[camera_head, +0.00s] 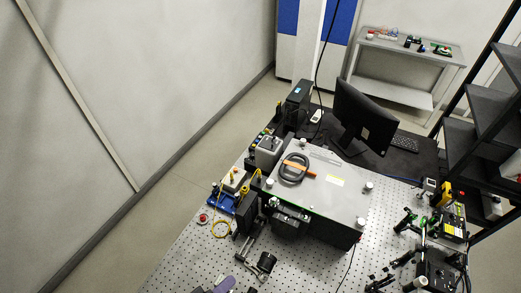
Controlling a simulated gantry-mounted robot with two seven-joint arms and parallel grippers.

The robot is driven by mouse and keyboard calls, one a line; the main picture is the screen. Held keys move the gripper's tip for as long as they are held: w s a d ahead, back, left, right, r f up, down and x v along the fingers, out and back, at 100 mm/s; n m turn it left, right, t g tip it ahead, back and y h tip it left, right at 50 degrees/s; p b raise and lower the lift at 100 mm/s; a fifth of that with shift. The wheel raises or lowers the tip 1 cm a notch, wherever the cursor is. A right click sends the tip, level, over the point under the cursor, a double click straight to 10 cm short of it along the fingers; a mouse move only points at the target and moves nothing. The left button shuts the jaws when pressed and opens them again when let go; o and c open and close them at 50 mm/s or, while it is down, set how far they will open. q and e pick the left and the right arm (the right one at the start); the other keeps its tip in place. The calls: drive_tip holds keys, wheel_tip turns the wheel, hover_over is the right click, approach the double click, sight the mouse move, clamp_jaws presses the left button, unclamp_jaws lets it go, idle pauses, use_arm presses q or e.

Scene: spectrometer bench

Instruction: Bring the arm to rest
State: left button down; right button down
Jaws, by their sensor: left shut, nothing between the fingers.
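What looks like my left gripper (246,247) shows small near the bottom of the head view, low over the perforated bench top. Its fingers appear shut with nothing between them. It lies in front of the large grey instrument box (325,192), towards the lower left; I cannot tell its exact height. My right gripper is not in view.
A black monitor (362,117) stands behind the box. A blue-based device (229,187) and a yellow cable loop (221,229) are at the left. A black cylinder (267,262) is near the bottom. Optical mounts (407,221) crowd the right. Open floor (165,225) lies left of the bench.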

use_arm(q)
drive_tip(key=s+a+r+m+g+y, duration=0.1)
drive_tip(key=s+a+m+g+y, duration=0.6)
drive_tip(key=a, duration=0.5)
drive_tip(key=s+y, duration=0.2)
drive_tip(key=s, duration=0.1)
drive_tip(key=shift+s+m, duration=0.3)
drive_tip(key=shift+s, duration=0.05)
drive_tip(key=shift+w, duration=0.1)
